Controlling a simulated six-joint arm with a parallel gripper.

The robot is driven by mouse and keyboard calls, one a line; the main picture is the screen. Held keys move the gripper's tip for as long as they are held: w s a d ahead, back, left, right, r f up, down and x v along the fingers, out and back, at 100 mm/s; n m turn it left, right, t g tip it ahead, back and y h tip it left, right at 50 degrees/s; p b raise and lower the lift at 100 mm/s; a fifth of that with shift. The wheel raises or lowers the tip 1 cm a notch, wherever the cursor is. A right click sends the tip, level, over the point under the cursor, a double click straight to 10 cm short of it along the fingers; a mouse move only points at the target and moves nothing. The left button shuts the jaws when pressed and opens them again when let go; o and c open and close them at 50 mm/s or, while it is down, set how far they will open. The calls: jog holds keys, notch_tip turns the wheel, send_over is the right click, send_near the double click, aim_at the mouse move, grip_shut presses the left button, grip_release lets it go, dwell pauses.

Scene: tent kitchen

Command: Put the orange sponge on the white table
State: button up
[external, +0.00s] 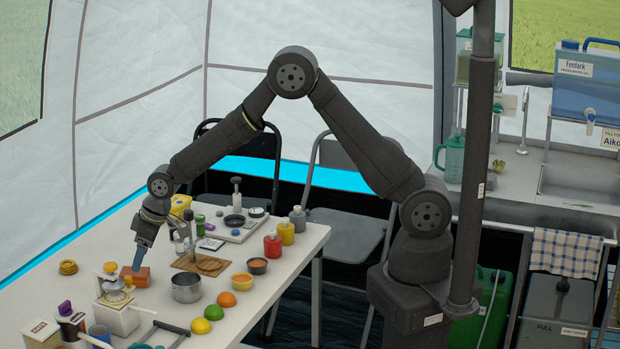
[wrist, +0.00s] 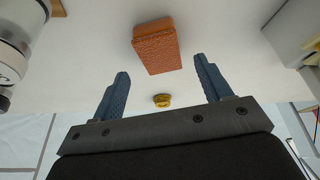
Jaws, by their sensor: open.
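The orange sponge (external: 135,278) rests on the white table (external: 45,295), behind the small white box with a yellow-topped device. In the wrist view the sponge (wrist: 157,47) lies just beyond the fingertips, roughly centred between them. My gripper (external: 138,267) points down just above the sponge, its blue fingers partly overlapping it in the external view. In the wrist view my gripper (wrist: 161,66) is open, with nothing between the fingers. The white table top (wrist: 95,45) fills much of that view.
A white box with a yellow-topped device (external: 118,310) stands close in front of the sponge.

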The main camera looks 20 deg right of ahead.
jog(key=v, duration=0.7)
jog(key=x, duration=1.2)
jog(key=shift+f, duration=0.1)
notch_tip(320, 180, up, 2)
jog(key=shift+r, duration=0.65)
